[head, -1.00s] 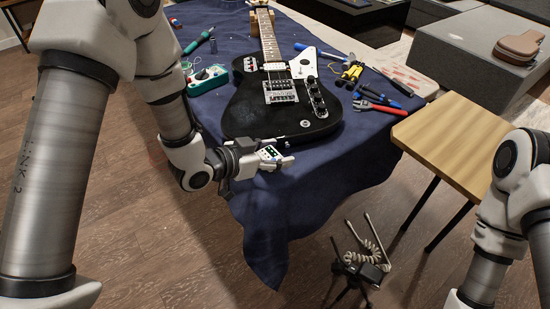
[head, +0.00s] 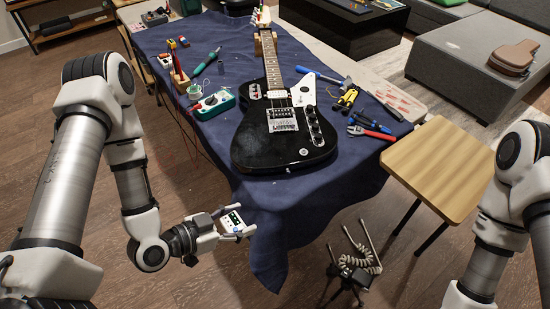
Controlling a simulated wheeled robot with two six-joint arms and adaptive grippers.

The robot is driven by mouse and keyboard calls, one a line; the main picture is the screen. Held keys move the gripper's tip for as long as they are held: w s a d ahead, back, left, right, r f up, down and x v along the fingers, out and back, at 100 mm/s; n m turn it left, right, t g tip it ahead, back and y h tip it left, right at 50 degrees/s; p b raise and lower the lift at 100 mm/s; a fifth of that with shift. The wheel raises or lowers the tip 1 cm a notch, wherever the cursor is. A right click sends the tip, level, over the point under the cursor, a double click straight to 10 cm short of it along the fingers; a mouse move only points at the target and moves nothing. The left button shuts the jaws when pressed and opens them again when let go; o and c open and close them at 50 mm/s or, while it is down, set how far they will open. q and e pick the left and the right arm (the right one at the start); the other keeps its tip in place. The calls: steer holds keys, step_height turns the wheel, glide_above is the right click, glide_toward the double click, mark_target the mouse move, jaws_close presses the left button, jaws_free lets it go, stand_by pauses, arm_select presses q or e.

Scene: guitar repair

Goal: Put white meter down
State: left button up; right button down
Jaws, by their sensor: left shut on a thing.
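The white meter (head: 232,220) is a small white box with a dark screen and a green mark on its face. My left gripper (head: 236,228) is shut on it, with fingers at its sides. It is held at the near left edge of the blue-covered table (head: 300,212), in front of the black guitar (head: 262,150). I cannot tell whether the meter touches the cloth. My right arm comes in at the right, but its gripper is out of view.
A green multimeter (head: 213,105) lies left of the guitar. Pliers (head: 371,132) and other tools lie to its right. A wooden stool (head: 437,165) stands at the right. A device with a coiled cord (head: 358,268) stands below the table's front edge. Bare cloth lies in front of the guitar.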

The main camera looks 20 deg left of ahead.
arm_select(q)
steer(key=w+d+n+y, duration=0.1)
steer(key=w, duration=0.2)
steer(key=w+d+n+t+y, duration=0.1)
steer(key=w, duration=0.3)
steer(key=w+d+n+y, duration=0.1)
steer(key=w+d, duration=0.1)
steer(key=w, duration=0.1)
steer(key=shift+w+r+t, duration=0.2)
steer(key=shift+t, duration=0.2)
steer(key=a+n+y, duration=0.1)
steer(key=w+a+n+y, duration=0.1)
steer(key=y, duration=0.1)
steer(key=a+r+n+t+y, duration=0.1)
steer(key=a+n+y, duration=0.1)
steer(key=shift+w+a+r, duration=0.1)
steer(key=shift+w, duration=0.25)
steer(key=shift+a+n, duration=0.15)
steer(key=shift+n, duration=0.15)
